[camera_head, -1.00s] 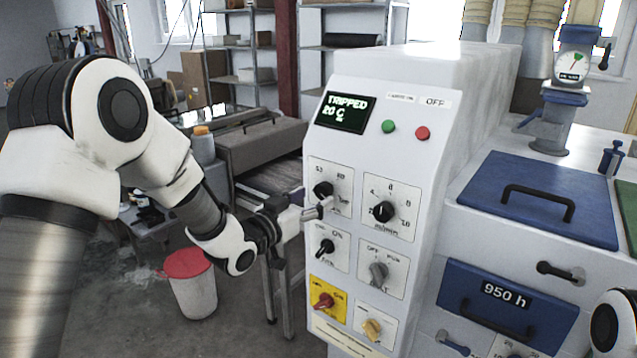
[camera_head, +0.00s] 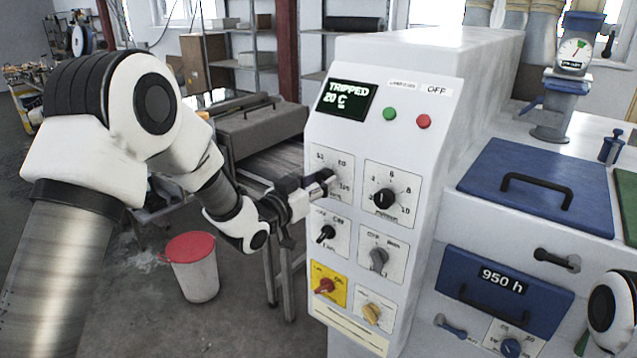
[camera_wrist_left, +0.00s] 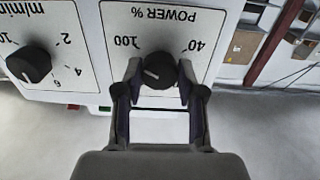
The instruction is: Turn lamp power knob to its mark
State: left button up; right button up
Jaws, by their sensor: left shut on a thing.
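The lamp power knob (camera_wrist_left: 160,70) is black and round, on a white plate lettered "POWER %" (camera_wrist_left: 153,15) that appears upside down in the left wrist view. Numbers 100 and 40 show beside it, and a short pale pointer line shows on its face. My left gripper (camera_wrist_left: 158,74) has one finger on each side of the knob and is shut on it. In the head view my left gripper (camera_head: 326,182) reaches the panel's upper-left dial and largely hides the knob. My right gripper is out of view.
The white control panel (camera_head: 405,150) has a display (camera_head: 346,106) reading "TRIPPED 20 C". A black m/min knob (camera_head: 385,199) sits close to the right. Below are a smaller black knob (camera_head: 326,233), a grey knob (camera_head: 378,258) and a red knob (camera_head: 324,286).

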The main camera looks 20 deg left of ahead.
pick_arm(q)
jog(key=n+b, duration=0.1)
jog(key=n, duration=0.2)
jog(key=shift+n, duration=0.4)
jog(key=n, duration=0.3)
jog(key=shift+r+n, duration=0.15)
jog(key=shift+n, duration=0.25)
jog(key=n, duration=0.7)
jog(key=shift+d+r+n, duration=0.1)
jog(key=shift+n, duration=0.2)
jog(key=o, duration=1.1)
jog(key=shift+o, duration=0.2)
